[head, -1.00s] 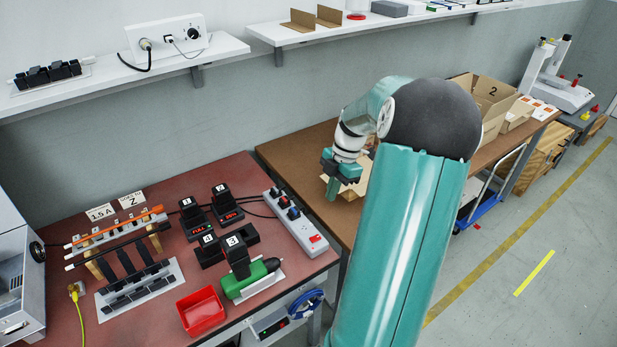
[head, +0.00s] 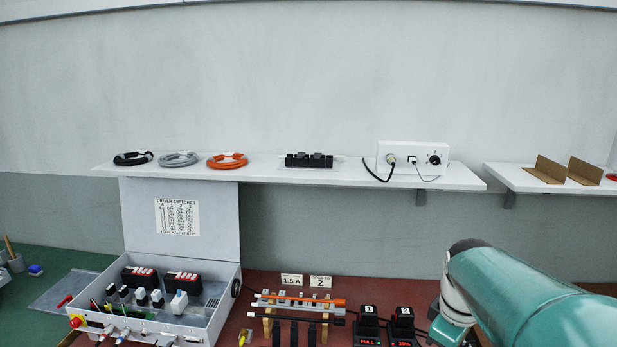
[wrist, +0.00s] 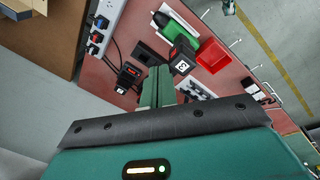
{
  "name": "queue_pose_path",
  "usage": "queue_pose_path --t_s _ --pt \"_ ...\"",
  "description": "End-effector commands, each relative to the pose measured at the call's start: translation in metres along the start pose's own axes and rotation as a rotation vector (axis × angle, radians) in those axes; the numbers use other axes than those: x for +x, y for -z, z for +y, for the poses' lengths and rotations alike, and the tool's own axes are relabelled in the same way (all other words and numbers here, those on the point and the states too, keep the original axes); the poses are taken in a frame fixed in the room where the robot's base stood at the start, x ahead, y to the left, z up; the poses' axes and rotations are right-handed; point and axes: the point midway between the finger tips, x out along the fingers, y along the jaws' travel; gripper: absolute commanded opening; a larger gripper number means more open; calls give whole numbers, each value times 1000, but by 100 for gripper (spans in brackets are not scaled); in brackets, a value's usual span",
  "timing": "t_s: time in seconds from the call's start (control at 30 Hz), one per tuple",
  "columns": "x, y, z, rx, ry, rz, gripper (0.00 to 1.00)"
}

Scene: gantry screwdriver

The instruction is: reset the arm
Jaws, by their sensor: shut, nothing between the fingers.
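My arm fills the lower right of the head view, its teal link running to a dark joint. In the wrist view my gripper (wrist: 155,88) shows as teal fingers close together, with nothing between them. It hangs above the red-brown bench. Beyond the fingertips in the wrist view are a black battery marked 3 (wrist: 181,62), a green screwdriver body (wrist: 174,27) and a red bin (wrist: 213,55). The gripper's fingers do not show in the head view.
An open grey control box (head: 160,310) stands on the bench at left. Two chargers (head: 368,325) with lit displays stand beside the rack with the orange rod (head: 310,300). A white wall shelf (head: 270,172) carries cable coils (head: 180,158) and a socket box (head: 412,157).

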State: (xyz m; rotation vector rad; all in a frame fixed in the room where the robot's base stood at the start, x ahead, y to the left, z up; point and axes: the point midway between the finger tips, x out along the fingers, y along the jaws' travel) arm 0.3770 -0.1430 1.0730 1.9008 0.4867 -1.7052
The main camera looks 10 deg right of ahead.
Motion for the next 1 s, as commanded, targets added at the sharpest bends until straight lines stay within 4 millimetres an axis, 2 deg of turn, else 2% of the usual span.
queue_pose_path --t_s 0.03,0.3,0.4,0.5,0.63,1.0 --pt "-12 8 -19 47 -33 20 0" --pt "-49 22 -106 393 -106 202 0" --pt "-56 21 -133 508 -88 279 0" --pt "-59 19 -151 594 -61 336 0" --pt "-60 18 -161 652 -38 368 0" --pt "-60 18 -162 661 -35 370 0"
